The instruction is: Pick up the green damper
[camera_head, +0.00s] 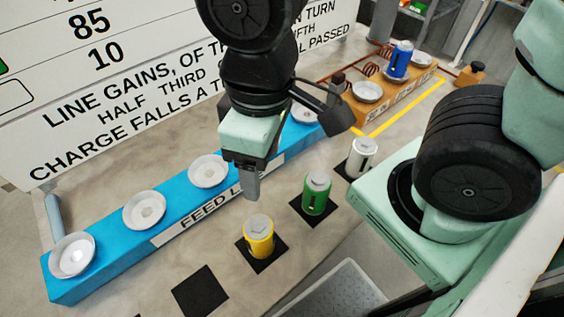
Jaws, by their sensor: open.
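The green damper (317,194) is a short green cylinder with a grey top and a dark slot in its side. It stands upright on a black square on the floor-like surface, between a yellow damper (259,238) and a white damper (361,157). My gripper (252,193) points down, above and behind the yellow damper and to the left of the green one. It is apart from the green damper and appears empty. Its fingers overlap in this view, so the gap between them is hidden.
A blue feed line block (110,248) with several white dishes runs behind the dampers. A brown block (400,95) at the back carries a blue damper (400,60). An empty black square (201,291) lies front left. A grey tray (340,291) is at the front.

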